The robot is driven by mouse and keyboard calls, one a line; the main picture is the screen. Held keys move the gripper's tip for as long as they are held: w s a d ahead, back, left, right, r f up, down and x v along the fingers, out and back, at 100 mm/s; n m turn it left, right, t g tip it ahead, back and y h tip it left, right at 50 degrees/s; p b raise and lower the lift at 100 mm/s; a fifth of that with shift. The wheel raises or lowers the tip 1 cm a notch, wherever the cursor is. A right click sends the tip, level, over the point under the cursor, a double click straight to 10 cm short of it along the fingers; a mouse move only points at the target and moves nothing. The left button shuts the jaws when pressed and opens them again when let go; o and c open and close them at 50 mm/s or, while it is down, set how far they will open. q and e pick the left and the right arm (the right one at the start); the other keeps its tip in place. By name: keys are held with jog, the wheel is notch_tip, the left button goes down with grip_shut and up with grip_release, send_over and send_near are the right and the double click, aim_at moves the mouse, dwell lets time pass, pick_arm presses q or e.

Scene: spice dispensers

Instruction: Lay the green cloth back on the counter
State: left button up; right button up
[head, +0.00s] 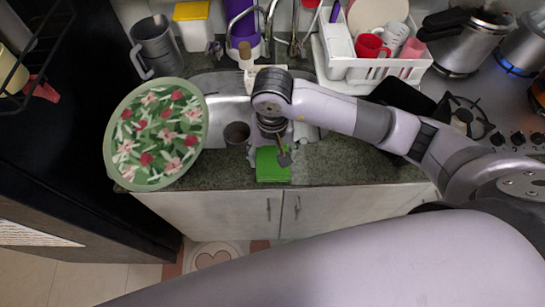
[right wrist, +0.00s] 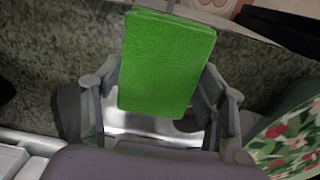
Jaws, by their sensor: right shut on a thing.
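The green cloth (head: 272,166) is a bright green folded rectangle at the front edge of the dark stone counter (head: 340,165). In the right wrist view the cloth (right wrist: 167,60) shows as a flat, slightly tilted block. My right gripper (head: 281,150) reaches down over the cloth from above. In the right wrist view its fingers (right wrist: 160,95) stand on either side of the cloth and are shut on it. I cannot tell whether the cloth touches the counter. My left gripper is not in view.
A large floral plate (head: 157,134) stands out at the left. A dish rack (head: 340,68) and the stove are at the back right. Counter right of the cloth looks clear.

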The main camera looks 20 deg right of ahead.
aim_at(272, 156)
notch_tip(272, 156, down, 3)
jog(key=shift+f+p, duration=0.15)
jog(key=shift+p, duration=0.25)
jog(key=shift+f, duration=0.15)
jog(key=shift+f+b, duration=0.2)
jog(key=shift+b, duration=0.15)
jog(key=o, duration=1.1)
jog(key=shift+r, duration=0.1)
jog(key=shift+o, duration=0.2)
